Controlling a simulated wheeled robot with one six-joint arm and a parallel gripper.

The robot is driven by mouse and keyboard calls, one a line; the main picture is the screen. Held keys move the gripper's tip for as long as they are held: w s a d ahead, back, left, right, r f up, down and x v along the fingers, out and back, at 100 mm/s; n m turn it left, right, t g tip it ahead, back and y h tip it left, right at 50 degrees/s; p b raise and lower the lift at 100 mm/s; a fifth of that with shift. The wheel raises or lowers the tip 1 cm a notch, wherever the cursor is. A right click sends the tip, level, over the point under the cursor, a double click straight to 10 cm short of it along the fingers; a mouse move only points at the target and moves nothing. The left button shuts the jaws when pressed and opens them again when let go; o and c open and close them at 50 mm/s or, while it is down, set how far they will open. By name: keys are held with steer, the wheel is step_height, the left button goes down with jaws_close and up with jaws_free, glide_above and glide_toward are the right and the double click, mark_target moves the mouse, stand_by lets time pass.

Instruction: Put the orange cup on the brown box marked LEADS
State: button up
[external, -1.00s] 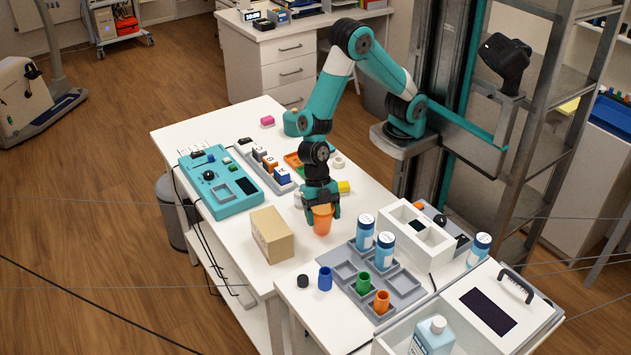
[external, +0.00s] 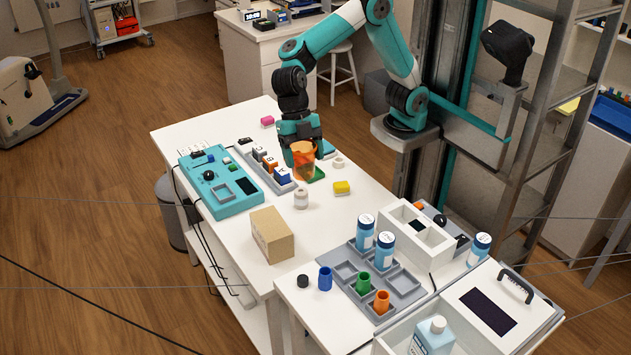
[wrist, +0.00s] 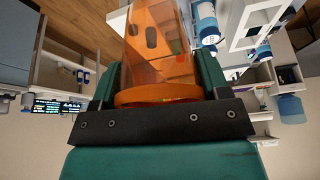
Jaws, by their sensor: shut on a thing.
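My gripper (external: 302,155) is shut on a see-through orange cup (external: 303,165) and holds it over the middle of the table's far half. In the wrist view the cup (wrist: 155,55) fills the space between the jaws, with a thick orange rim near the gripper's dark bar. The brown box (external: 272,236) stands on the white table near its left edge, in front of and to the left of the gripper. Its top is bare. I cannot read any marking on it. A smaller orange container (external: 382,301) stands in the grey tray.
A teal panel (external: 220,183) and a grey rack (external: 268,168) lie to the left. The grey tray (external: 407,287) holds blue-and-white bottles. Bare table lies right of the box.

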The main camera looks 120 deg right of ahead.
steer(key=w+d+r+n+p, duration=0.25)
steer(key=w+r+p, duration=0.2)
steer(key=w, duration=0.25)
glide_above(272, 224)
steer(key=shift+m+g, duration=0.3)
steer(key=shift+m, duration=0.05)
step_height(272, 224, down, 19)
steer(key=shift+f+p, duration=0.1)
steer(key=shift+p, duration=0.2)
steer(key=shift+f, duration=0.25)
steer(key=o, duration=0.9)
steer(key=shift+r, duration=0.1)
